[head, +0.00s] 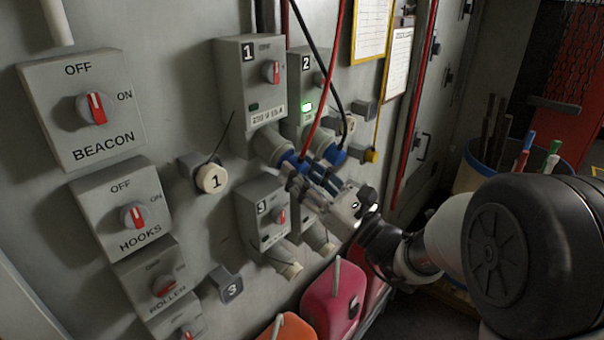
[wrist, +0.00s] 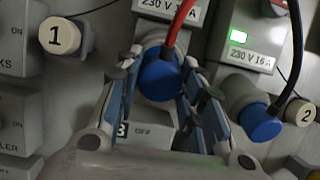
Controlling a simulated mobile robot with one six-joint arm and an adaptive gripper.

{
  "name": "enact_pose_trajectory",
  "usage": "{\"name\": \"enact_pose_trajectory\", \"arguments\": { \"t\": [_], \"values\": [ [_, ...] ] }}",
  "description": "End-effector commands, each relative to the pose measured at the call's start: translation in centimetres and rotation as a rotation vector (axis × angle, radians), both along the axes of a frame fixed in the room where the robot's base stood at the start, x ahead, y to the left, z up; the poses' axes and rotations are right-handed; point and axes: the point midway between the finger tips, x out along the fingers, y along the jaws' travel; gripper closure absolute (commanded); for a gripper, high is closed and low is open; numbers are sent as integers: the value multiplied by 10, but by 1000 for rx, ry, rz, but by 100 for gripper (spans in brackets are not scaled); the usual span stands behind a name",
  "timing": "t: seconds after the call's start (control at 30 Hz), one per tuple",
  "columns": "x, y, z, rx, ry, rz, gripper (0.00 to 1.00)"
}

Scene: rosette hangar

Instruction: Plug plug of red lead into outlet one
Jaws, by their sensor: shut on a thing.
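My gripper (head: 310,177) is shut on the blue plug (wrist: 160,82) of the red lead (wrist: 181,22). The plug sits between the two fingers, and the lead rises from it. Outlet one (head: 249,85) is a grey box marked 1 with a red-handled switch and a dark indicator. Its round socket (head: 268,144) points down and outward. The plug is at the socket's mouth, in line with it; how deep it sits cannot be told. The round cap marked 1 (head: 211,179) is off to the left of the socket; it also shows in the wrist view (wrist: 57,35).
Outlet two (head: 306,75), close on the right, has a green light and a blue plug with a black lead (wrist: 262,124). Switch boxes line the left; red and orange containers (head: 333,298) stand below.

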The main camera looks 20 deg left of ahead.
Motion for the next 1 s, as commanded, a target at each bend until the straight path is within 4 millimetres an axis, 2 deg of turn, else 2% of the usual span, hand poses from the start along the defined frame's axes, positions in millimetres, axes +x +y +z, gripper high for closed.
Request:
{"name": "enact_pose_trajectory", "arguments": {
  "t": [0.67,0.7,1.0],
  "values": [
    [4,11,5,1,0,0,100],
    [5,10,5,1,0,0,63],
    [4,10,4,0,0,0,43]
  ]
}}
